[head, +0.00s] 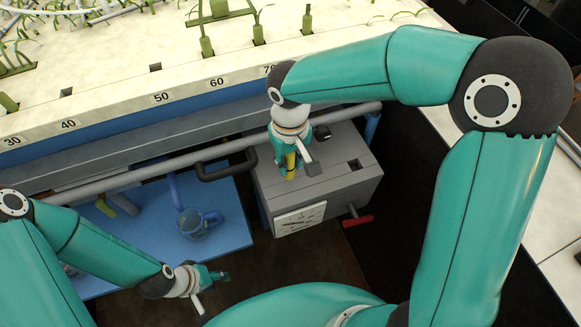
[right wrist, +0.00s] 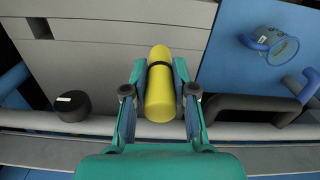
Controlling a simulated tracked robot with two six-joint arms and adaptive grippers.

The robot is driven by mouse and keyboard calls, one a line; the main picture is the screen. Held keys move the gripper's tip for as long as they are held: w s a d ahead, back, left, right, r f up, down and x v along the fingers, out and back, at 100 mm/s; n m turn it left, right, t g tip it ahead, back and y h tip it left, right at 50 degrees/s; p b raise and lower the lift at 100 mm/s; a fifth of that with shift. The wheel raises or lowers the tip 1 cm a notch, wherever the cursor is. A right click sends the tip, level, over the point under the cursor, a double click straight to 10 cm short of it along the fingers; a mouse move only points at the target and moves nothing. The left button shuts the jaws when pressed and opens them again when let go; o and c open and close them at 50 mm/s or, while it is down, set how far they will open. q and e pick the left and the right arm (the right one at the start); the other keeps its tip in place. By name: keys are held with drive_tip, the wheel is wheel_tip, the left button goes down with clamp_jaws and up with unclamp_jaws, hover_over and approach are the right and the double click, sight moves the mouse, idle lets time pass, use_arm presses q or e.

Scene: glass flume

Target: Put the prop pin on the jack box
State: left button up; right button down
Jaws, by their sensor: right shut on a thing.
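The prop pin (right wrist: 160,90) is a yellow cylinder with a black band. My right gripper (right wrist: 160,76) is shut on it, one finger on each side at the band. In the head view the pin (head: 291,172) shows as a small yellow piece below my right gripper (head: 289,160), over the top of the jack box. The jack box (head: 335,180) is a grey block with a dial plate on its front; its top also shows in the right wrist view (right wrist: 90,65). I cannot tell whether the pin touches it. My left gripper (head: 219,276) is low at the left, away from the box; its finger gap is unclear.
A black round knob (head: 322,133) and a dark square hole (head: 353,163) are on the box top. A red handle (head: 357,220) sticks out of its side. A black bar handle (head: 227,165) and a long grey pipe (head: 150,172) run close by. A clear mug (head: 198,224) stands on the blue surface.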

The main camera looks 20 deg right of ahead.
sight(290, 169)
drive_tip(key=shift+f, duration=1.55)
drive_tip(key=shift+f, duration=0.2)
drive_tip(key=c, duration=0.9)
unclamp_jaws()
drive_tip(key=shift+r, duration=0.1)
drive_tip(key=shift+r, duration=0.1)
wheel_tip(290, 169, up, 12)
drive_tip(key=shift+r, duration=0.1)
